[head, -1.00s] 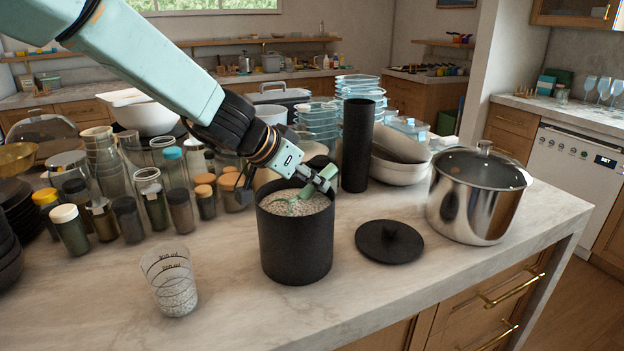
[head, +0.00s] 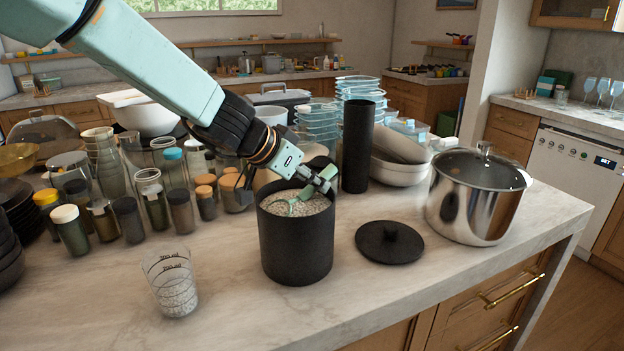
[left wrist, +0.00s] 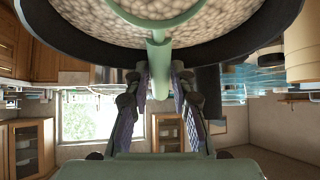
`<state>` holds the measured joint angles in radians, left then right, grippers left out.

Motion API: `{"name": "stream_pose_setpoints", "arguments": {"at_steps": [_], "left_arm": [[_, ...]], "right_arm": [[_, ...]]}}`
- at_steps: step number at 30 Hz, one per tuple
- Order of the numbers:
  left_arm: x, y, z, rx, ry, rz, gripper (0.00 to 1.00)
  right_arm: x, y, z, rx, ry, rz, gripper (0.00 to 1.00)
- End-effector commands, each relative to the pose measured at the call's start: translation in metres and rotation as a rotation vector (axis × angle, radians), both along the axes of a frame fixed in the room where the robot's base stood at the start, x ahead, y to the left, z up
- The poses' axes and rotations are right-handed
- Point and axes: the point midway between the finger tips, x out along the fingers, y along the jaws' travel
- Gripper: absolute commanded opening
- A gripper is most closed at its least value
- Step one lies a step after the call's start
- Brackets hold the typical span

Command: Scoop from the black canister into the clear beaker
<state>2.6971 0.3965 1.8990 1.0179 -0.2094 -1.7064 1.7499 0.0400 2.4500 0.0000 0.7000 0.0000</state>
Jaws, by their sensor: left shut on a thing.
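The black canister (head: 296,246) stands open on the marble counter, filled near its rim with pale speckled grains (head: 312,205). My left gripper (head: 326,180) is over the canister's far right rim, shut on the handle of a green scoop (head: 292,204). The scoop's head lies in the grains. In the left wrist view the scoop's handle (left wrist: 160,68) runs from between the fingers (left wrist: 161,85) to a ring-shaped head against the grains (left wrist: 215,18). The clear beaker (head: 172,284), with dark measuring marks, stands left of the canister and holds some grains. My right gripper is not in view.
The round black lid (head: 389,241) lies flat right of the canister. A steel pot (head: 475,198) stands further right, and a tall black cylinder (head: 357,146) behind. Several jars (head: 125,218) crowd the left back. The counter between beaker and canister is clear.

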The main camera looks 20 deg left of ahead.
Motion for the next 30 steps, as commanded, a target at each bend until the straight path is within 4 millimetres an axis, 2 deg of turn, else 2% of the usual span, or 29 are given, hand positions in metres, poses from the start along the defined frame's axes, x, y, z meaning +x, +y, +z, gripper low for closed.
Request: {"name": "stream_pose_setpoints", "arguments": {"at_steps": [15, 30], "left_arm": [[0.0, 0.0, 0.015, 0.0, -0.001, 0.0, 0.0], [0.0, 0.0, 0.015, 0.0, 0.0, 0.0, 0.0]], "right_arm": [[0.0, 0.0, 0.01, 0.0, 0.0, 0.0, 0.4], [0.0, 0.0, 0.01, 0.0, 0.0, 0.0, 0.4]]}}
